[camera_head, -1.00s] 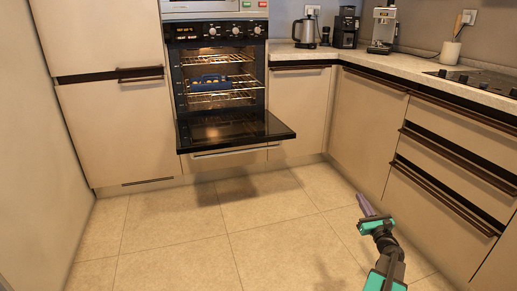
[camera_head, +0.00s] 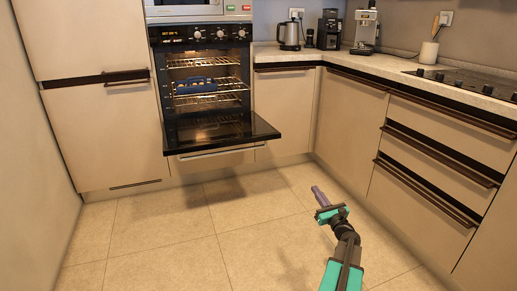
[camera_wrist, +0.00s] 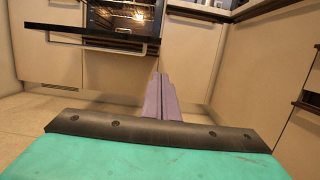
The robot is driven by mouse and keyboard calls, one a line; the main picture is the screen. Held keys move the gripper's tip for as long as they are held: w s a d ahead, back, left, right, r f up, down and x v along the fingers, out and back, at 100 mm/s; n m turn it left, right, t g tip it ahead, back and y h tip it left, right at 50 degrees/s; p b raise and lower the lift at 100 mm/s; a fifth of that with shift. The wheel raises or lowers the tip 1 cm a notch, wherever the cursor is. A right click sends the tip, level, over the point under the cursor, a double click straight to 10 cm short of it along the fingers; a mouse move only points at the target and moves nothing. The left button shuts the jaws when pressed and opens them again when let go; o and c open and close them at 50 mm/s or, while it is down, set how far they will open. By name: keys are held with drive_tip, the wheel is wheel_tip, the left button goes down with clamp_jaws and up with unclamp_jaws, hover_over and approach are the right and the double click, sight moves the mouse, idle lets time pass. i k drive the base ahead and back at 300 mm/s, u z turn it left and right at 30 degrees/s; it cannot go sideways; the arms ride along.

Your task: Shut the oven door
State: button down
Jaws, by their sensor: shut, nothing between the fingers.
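The oven (camera_head: 203,75) is built into the cabinets at the back left, with its inside lit and racks showing. Its door (camera_head: 222,133) is folded down, lying about level and sticking out into the room. In the wrist view the open door (camera_wrist: 90,36) shows edge-on at the upper left. A blue item (camera_head: 195,86) lies on a middle rack. My gripper (camera_head: 319,195) is shut and empty, with its purple fingers together. It is over the floor, in front of the oven and to the right of the door, apart from it. The wrist view shows the fingers (camera_wrist: 161,98) pointing forward.
A counter (camera_head: 400,72) with a kettle (camera_head: 290,35), a grinder (camera_head: 329,30) and a coffee machine (camera_head: 364,30) runs along the back and right. Drawers with protruding handles (camera_head: 430,190) line the right. The tiled floor (camera_head: 180,240) before the oven is clear.

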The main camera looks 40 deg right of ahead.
sight(180, 137)
drive_tip(key=z, duration=0.05)
drive_tip(key=i, duration=1)
drive_tip(key=u, duration=0.05)
